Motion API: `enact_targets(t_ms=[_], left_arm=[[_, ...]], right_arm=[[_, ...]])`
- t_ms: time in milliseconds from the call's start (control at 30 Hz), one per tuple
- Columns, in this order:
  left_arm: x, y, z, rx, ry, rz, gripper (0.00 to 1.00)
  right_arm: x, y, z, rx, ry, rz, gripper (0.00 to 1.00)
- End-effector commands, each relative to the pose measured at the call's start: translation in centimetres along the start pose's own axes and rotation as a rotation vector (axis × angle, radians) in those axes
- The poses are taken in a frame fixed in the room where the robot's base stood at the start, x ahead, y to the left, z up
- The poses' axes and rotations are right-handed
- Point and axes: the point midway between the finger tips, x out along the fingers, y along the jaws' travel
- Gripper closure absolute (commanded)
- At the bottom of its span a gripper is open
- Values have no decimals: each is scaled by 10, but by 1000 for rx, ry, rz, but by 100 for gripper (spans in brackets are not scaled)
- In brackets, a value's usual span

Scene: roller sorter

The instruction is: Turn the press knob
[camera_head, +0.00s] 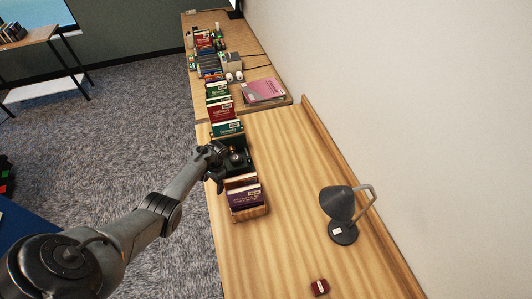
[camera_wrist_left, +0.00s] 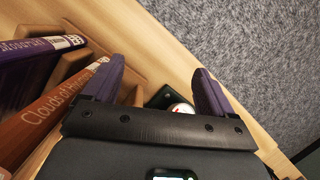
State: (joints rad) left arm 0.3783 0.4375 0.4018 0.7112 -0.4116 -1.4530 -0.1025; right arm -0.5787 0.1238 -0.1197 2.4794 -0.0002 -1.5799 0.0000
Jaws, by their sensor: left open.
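My left gripper (camera_head: 217,172) is at the dark roller-sorter device (camera_head: 238,142), near the left edge of the wooden desk. In the left wrist view the two purple fingers of the gripper (camera_wrist_left: 160,82) are spread apart with nothing held between them. A small round white piece with a red mark (camera_wrist_left: 181,108), possibly the press knob, shows between the fingers on a dark base (camera_wrist_left: 163,97). My gripper body hides part of it. I cannot tell whether a finger touches it. My right gripper is not in view.
A book holder (camera_head: 250,213) with purple and brown books stands just in front of the device. More books (camera_head: 228,129) stand behind it. A grey lamp (camera_head: 342,205) and a dark red object (camera_head: 319,287) are on the right. The desk's middle is clear.

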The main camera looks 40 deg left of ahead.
Motion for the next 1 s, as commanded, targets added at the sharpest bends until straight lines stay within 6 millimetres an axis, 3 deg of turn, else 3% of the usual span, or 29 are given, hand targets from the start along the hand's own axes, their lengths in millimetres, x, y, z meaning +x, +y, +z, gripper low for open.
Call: enact_targets(t_ms=[33,200,300,400,533,667,1000], left_arm=[[-22,-4,-22,-16,33,21,14],[-100,-14,-81,-49,160,53,14],[-138,-23,-99,-62,224,54,14],[-156,-26,-107,-66,256,54,14],[-161,-24,-112,-66,271,57,14],[-155,-23,-114,-65,271,56,14],[-118,-21,-125,-65,271,56,14]], right_arm=[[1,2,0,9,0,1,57],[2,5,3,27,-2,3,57],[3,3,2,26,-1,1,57],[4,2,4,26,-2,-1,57],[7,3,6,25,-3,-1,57],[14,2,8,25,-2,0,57],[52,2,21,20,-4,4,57]])
